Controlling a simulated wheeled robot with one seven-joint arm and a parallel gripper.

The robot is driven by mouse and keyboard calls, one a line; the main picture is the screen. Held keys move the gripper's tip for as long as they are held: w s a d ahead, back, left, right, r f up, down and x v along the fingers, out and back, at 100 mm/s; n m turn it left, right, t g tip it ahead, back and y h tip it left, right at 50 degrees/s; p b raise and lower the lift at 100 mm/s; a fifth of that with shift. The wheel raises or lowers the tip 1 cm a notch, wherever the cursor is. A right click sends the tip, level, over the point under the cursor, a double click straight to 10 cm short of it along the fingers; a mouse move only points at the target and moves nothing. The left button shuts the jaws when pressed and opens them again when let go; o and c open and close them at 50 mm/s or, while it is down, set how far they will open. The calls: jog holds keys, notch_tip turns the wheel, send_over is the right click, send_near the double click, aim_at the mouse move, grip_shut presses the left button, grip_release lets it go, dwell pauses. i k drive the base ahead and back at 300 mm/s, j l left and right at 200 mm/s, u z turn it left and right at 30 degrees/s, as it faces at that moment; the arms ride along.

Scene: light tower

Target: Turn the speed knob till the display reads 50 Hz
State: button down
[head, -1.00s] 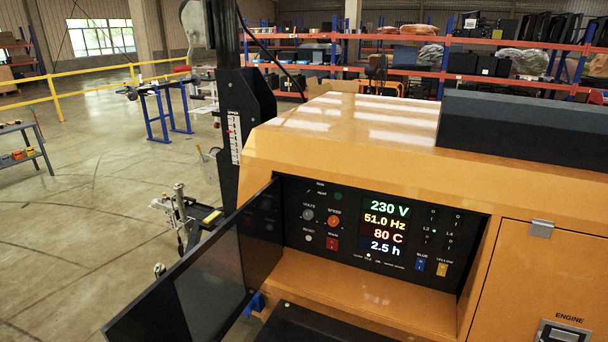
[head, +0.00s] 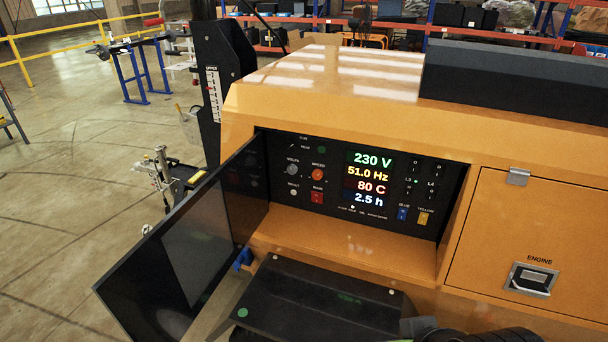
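The orange-red speed knob (head: 318,174) is on the dark control panel, recessed in the orange light tower body. The display (head: 368,180) to its right reads 230 V, 51.0 Hz, 80 C and 2.5 h. A grey volts knob (head: 292,169) is left of the speed knob. A red switch (head: 317,196) is below it. Nothing touches the speed knob. Black parts of my arm show at the bottom edge. My gripper's fingers are not visible.
The dark panel door (head: 180,250) hangs open on the left of the recess. A closed engine door (head: 530,240) with a latch (head: 530,280) is on the right. A blue switch (head: 402,213) and a yellow switch (head: 423,217) are at the panel's lower right. The recess front is clear.

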aim_at(317, 174)
jog(key=j, duration=1.1)
jog(key=i+z, duration=0.1)
jog(key=i, duration=0.35)
